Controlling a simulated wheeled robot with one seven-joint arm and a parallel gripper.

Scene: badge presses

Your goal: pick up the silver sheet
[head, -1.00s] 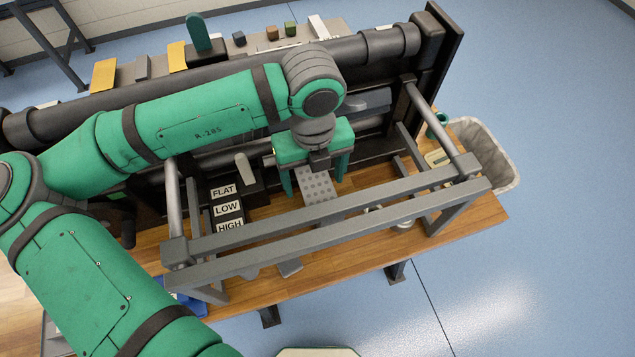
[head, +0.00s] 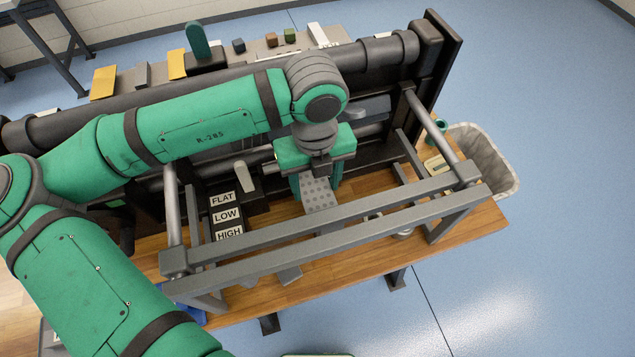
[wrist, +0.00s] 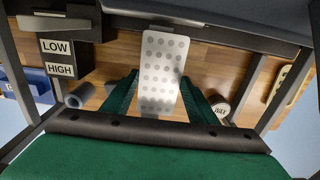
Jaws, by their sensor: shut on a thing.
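The silver sheet (head: 319,191) is a pale grey strip with rows of round dots, in the middle of the press area behind the front rails. It also shows in the wrist view (wrist: 163,58), pointing away from my gripper. My gripper (head: 317,182) is above the wooden bench, with its green fingers on the two long sides of the sheet. In the wrist view, the fingers (wrist: 160,92) are closed against its near part. The front rail hides the sheet's near end in the head view. I cannot tell whether the sheet is clear of the surface beneath.
Grey front rails (head: 330,225) and side posts frame the space around my gripper. A lever block labelled FLAT, LOW and HIGH (head: 227,216) stands to the left. A lined bin (head: 487,165) is at the right. A round disc (wrist: 221,110) lies right of the fingers.

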